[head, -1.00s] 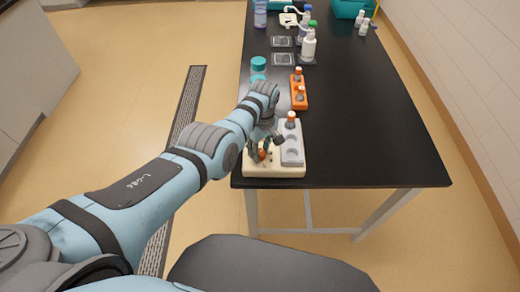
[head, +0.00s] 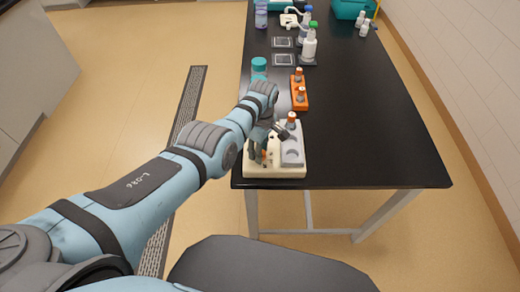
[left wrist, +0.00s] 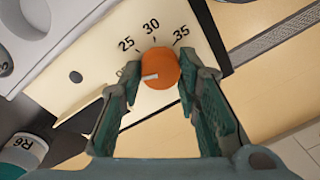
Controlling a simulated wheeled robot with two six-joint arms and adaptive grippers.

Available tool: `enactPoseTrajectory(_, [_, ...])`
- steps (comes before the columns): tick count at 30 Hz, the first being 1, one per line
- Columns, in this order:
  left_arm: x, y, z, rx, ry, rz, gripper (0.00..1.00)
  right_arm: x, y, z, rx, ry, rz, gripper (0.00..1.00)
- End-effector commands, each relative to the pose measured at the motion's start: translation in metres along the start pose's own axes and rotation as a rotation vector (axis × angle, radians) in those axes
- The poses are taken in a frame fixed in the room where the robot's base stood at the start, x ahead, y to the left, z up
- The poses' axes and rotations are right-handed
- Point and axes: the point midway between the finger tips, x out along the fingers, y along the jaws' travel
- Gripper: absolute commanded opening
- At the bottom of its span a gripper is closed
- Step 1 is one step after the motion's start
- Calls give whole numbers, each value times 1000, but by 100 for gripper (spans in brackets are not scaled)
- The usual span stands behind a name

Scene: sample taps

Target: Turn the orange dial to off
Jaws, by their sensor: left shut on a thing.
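The orange dial (left wrist: 160,68) sits on a cream panel (left wrist: 92,52) printed with 25, 30 and 35 in the left wrist view. Its white pointer mark faces left in that view, toward a partly hidden letter beside the left finger. My left gripper (left wrist: 162,76) is shut on the dial, one finger on each side. In the head view, the cream unit (head: 275,172) stands at the table's near end, with my left gripper (head: 262,148) over its left part and largely covering the dial. My right gripper is not in view.
A grey holder (head: 292,155) with an orange-capped vial (head: 291,121) is on the unit's right part. An orange rack (head: 299,88) with vials stands behind it, and teal-lidded jars (head: 259,65) stand further left. The black table (head: 370,140) is clear at right.

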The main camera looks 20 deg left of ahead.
Motion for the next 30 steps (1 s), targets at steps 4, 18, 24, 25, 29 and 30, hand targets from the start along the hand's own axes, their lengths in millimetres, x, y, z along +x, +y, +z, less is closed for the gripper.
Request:
enactPoseTrajectory(4, [-3,3,-2,-1,5,9,41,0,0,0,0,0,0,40])
enactPoseTrajectory(18, [-8,2,0,2,1,5,51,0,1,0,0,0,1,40])
enactPoseTrajectory(24, [-53,2,0,2,2,9,51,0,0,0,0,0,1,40])
enactPoseTrajectory(25, [-62,2,0,1,2,9,51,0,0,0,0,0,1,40])
enactPoseTrajectory(29, [-96,2,-1,0,2,7,51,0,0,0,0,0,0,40])
enactPoseTrajectory(30, [-104,1,-1,0,2,5,51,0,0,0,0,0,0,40])
